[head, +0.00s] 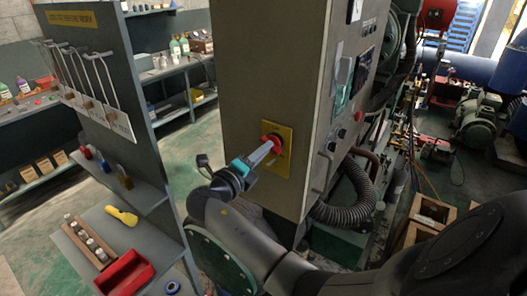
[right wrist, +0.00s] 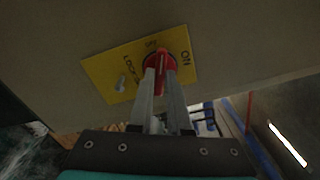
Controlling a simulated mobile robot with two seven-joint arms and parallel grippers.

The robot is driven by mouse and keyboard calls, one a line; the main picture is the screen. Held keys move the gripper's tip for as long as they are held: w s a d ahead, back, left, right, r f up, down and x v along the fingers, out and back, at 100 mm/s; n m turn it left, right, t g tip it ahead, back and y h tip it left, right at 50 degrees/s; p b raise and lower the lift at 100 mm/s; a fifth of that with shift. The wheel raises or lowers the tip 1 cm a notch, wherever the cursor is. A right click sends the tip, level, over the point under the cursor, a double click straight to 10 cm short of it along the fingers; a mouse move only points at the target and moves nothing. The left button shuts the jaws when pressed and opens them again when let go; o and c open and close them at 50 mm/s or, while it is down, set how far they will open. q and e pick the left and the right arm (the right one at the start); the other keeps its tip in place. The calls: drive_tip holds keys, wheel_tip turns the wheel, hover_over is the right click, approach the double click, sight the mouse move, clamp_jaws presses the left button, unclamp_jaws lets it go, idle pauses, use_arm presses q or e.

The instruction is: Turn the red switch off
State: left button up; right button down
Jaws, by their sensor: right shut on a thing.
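The red switch (head: 273,141) sits on a yellow plate (head: 284,163) on the side of a grey cabinet (head: 258,65). In the right wrist view the red switch (right wrist: 161,64) stands out from the yellow plate (right wrist: 106,80), which carries the words ON and OFF. My right gripper (head: 268,147) reaches the switch from the lower left. In the right wrist view its two fingers (right wrist: 161,78) are shut on the red handle, one on each side. The handle's lower part is between the fingertips. My left gripper is not in view.
A ribbed hose (head: 349,208) and pipes run right of the cabinet. A shelf unit at left holds a red bin (head: 124,273), a yellow tool (head: 121,215) and hanging rods. Green floor (head: 196,148) lies open between shelf and cabinet.

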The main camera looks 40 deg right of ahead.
drive_tip(key=shift+f, duration=0.25)
